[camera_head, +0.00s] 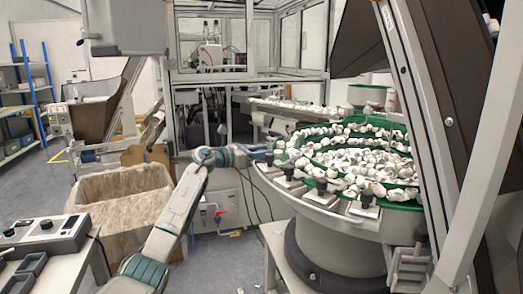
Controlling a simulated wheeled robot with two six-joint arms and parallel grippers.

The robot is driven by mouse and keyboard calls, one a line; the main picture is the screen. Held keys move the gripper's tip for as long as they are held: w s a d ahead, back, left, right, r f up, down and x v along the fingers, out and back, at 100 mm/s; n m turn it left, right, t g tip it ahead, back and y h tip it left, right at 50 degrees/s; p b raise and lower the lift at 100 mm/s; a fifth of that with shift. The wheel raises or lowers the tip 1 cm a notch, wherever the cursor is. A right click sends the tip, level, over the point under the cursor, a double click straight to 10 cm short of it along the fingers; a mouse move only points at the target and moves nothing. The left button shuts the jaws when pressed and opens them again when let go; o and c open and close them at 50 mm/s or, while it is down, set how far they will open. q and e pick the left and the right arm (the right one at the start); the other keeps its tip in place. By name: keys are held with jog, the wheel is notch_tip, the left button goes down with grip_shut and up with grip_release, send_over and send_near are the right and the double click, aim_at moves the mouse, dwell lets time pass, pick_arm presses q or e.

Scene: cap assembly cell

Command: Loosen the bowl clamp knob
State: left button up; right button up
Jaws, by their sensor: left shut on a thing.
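The large feeder bowl (303,197) has a green track inside and is heaped with white caps. Several black clamp knobs stand along its near rim, such as one knob (289,173), a second (321,187) and a third (366,198). My left arm reaches in from the lower left. My left gripper (272,149) is at the bowl's left rim, shut on a clamp knob there. The gripper mostly hides that knob, and its details are too small to make out. My right gripper is not in view.
A lined cardboard box (125,198) stands left of the bowl, behind my left arm. A control box (45,234) sits on a table at the lower left. A grey slanted frame (480,150) blocks the right side.

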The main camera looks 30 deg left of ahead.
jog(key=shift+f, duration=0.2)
pick_arm(q)
jog(key=o, duration=0.9)
jog(key=shift+o, duration=0.2)
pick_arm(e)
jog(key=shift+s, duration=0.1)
pick_arm(q)
jog(key=shift+s+a, duration=0.2)
jog(key=shift+s, duration=0.05)
jog(key=b+v, duration=0.2)
jog(key=v, duration=0.8)
jog(key=shift+s+b, duration=0.15)
jog(key=shift+b, duration=0.2)
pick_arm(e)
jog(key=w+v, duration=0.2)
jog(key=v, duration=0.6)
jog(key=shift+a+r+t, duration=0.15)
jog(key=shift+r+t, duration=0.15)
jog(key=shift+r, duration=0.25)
